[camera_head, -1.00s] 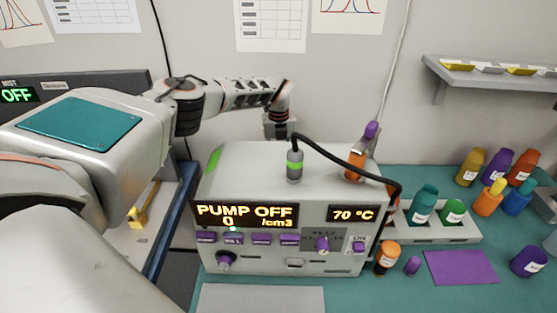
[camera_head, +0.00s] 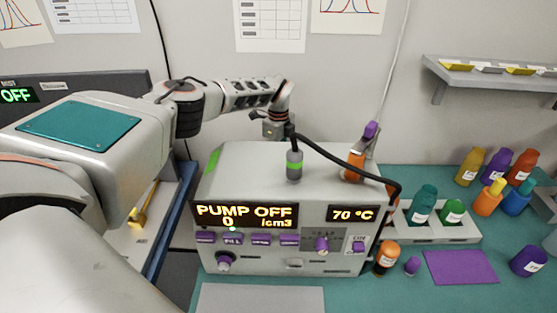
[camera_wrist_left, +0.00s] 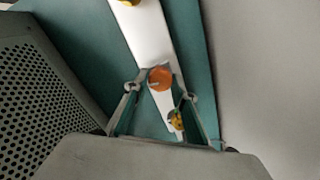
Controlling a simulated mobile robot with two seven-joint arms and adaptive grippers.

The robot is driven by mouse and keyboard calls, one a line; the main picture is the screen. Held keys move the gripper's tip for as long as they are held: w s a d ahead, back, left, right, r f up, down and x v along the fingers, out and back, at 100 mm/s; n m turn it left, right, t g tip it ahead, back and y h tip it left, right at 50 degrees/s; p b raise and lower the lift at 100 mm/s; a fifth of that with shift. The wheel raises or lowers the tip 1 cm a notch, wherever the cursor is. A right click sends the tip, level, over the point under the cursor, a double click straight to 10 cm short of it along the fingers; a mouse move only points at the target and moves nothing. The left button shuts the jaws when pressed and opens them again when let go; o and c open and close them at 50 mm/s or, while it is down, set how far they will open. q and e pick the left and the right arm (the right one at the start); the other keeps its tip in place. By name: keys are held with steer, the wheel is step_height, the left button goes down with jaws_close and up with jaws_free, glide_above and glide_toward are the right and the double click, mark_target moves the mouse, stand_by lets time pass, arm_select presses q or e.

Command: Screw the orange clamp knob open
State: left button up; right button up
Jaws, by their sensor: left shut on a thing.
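The orange clamp knob (camera_wrist_left: 160,77) is round and shows in the left wrist view, on a white strip. My left gripper (camera_wrist_left: 162,88) has its fingertips on either side of the knob and is shut on it. In the head view my left arm reaches over behind the pump box, and the left gripper's body (camera_head: 275,128) shows above the box's back edge. Its fingertips and the knob are hidden there. My right gripper is in neither view.
The pump box (camera_head: 330,270) reads PUMP OFF and 70 °C. A black hose (camera_head: 340,160) arches over its top near my left gripper. A bottle rack (camera_head: 460,238) and loose bottles stand at right. A perforated grey panel (camera_wrist_left: 45,85) lies close by in the wrist view.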

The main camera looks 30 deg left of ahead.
arm_select(q)
steer(key=shift+n, duration=0.3)
steer(key=o, duration=1.1)
steer(key=shift+r, duration=0.1)
step_height(320, 180, up, 12)
steer(key=shift+f, duration=0.1)
stand_by(0.5)
